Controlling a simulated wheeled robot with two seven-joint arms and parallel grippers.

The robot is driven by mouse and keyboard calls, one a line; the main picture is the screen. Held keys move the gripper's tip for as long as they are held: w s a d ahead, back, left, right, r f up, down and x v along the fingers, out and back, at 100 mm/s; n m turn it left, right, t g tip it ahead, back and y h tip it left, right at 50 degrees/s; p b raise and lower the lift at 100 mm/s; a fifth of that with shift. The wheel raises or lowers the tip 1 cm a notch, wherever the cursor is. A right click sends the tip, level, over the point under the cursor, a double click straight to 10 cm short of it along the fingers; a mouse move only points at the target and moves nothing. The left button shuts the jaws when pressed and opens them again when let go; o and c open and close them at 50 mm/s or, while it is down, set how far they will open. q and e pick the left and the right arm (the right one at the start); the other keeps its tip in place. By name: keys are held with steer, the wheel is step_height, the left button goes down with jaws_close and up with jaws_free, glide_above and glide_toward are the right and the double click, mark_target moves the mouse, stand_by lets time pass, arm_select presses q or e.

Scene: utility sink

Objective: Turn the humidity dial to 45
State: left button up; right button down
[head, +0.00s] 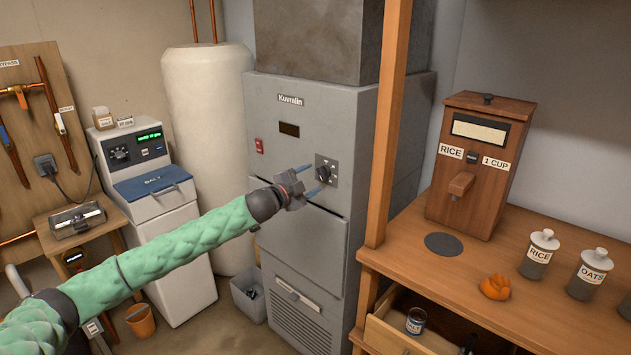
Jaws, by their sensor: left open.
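A dark round dial (324,172) sits on a small plate on the front of the grey cabinet (335,110) labelled Kuvralin. Its markings are too small to read, so I cannot tell its setting. My left gripper (309,180) is open, its two blue-tipped fingers pointing toward the dial from the left. The fingertips are close to the dial's left side; I cannot tell whether they touch it. No object shows between the fingers. My right gripper is not in view.
The cabinet has a red switch (259,146) and a dark display (289,129). A wooden post (386,130) stands close to its right. A white tank (207,110) stands behind left. The wooden counter (400,256) at right holds a rice dispenser (470,185) and jars.

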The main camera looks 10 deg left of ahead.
arm_select(q)
steer(key=v, duration=0.3)
steer(key=shift+s+b, duration=0.15)
steer(key=shift+b, duration=0.25)
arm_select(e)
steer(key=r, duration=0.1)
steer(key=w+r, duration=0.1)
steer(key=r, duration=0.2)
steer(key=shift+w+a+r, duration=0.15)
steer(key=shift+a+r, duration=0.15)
arm_select(q)
steer(key=shift+f, duration=0.1)
